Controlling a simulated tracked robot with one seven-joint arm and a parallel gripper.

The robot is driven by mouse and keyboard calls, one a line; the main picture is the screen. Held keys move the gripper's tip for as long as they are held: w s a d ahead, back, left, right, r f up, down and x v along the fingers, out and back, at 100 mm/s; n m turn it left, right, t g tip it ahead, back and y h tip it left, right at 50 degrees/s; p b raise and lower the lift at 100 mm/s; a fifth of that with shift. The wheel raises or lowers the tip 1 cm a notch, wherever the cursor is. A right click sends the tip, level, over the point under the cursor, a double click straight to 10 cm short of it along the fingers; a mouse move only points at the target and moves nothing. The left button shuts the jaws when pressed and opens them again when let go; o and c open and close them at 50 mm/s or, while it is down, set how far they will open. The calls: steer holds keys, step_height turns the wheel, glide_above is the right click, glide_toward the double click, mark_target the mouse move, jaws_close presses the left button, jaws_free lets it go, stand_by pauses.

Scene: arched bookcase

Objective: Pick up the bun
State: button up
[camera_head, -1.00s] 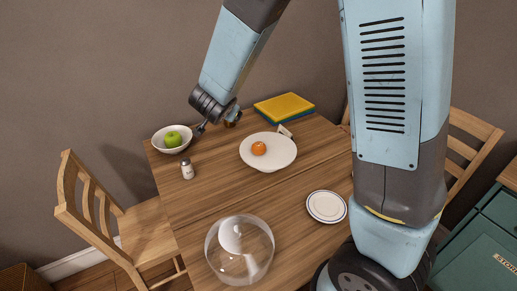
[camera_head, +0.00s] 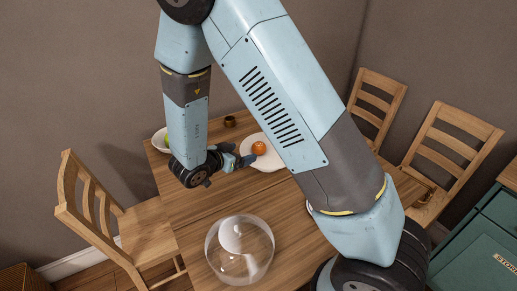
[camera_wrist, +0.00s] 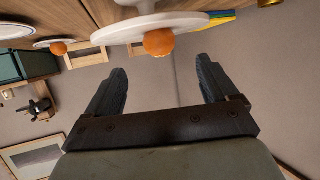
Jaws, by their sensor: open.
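A round orange thing (camera_head: 259,148), perhaps the bun, sits on a large white plate (camera_head: 272,163) on the table. It also shows in the wrist view (camera_wrist: 158,42), just beyond and between my fingertips, with the plate seen edge-on. A second orange thing (camera_wrist: 58,47) sits on another white dish at left in the wrist view; I cannot tell which is the bun. My gripper (camera_head: 243,158) is low over the table, left of the large plate, its fingers pointing right toward it. In the wrist view my gripper (camera_wrist: 160,70) is open, with nothing between its fingers.
A glass dome (camera_head: 240,250) stands at the table's front. A white bowl (camera_head: 158,139) is behind my arm at the left, and a small brown pot (camera_head: 229,121) at the back. Wooden chairs (camera_head: 90,210) flank the table. My arm hides much of its right side.

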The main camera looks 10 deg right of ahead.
mark_target(255, 147)
steer(key=shift+x, duration=4.75)
steer(key=shift+r, duration=0.2)
steer(key=shift+c, duration=0.4)
steer(key=c, duration=1.1)
